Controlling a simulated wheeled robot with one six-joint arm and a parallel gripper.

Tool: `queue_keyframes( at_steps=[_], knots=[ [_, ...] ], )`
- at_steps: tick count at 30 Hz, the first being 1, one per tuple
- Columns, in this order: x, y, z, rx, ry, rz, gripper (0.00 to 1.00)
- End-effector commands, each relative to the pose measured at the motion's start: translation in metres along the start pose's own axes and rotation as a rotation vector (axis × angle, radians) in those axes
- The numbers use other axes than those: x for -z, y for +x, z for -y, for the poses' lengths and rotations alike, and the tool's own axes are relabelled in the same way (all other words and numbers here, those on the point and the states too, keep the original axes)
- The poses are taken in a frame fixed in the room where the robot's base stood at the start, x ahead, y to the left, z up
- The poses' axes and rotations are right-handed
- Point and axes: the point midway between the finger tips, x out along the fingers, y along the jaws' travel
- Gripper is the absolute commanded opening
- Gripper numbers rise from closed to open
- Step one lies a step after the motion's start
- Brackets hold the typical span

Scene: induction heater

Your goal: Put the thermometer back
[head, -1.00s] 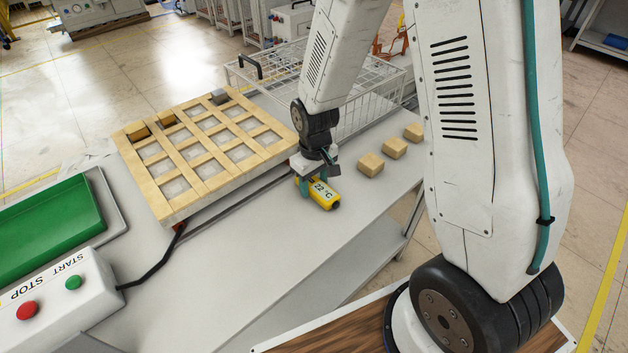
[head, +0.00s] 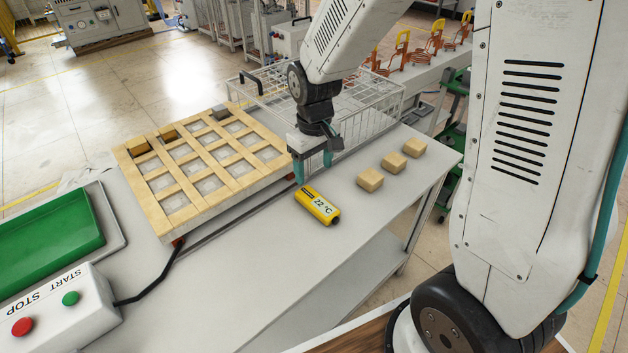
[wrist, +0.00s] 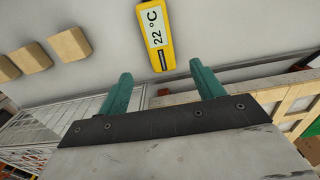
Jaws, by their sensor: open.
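The yellow thermometer (head: 317,205) lies on the grey table, its display reading 22 °C. It lies between the wooden grid and the wooden blocks. My gripper (head: 313,171) is open and empty, above and just behind the thermometer, with its teal fingers apart from it. In the wrist view the thermometer (wrist: 155,36) lies beyond the open fingertips (wrist: 160,75), roughly in line with the gap between them.
Several wooden blocks (head: 370,180) stand right of the thermometer. A white wire basket (head: 360,112) stands behind. A START/STOP box (head: 50,305) and green tray (head: 45,240) are at left. The front table is clear.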

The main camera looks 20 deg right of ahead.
Motion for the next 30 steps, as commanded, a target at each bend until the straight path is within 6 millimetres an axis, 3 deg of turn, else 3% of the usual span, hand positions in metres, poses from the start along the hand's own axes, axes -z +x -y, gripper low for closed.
queue_keyframes(
  at_steps=[9,13,17,21,25,30],
  knots=[
    [-0.003,-0.020,0.000,-0.001,0.005,-0.004,0.67],
    [-0.019,-0.047,0.001,-0.005,0.032,-0.020,0.67],
    [-0.056,-0.090,0.004,-0.010,0.086,-0.042,0.67],
    [-0.105,-0.130,0.010,-0.014,0.151,-0.064,0.67],
    [-0.153,-0.156,0.019,-0.017,0.210,-0.083,0.67],
    [-0.203,-0.173,0.030,-0.019,0.273,-0.103,0.67]
  ],
)
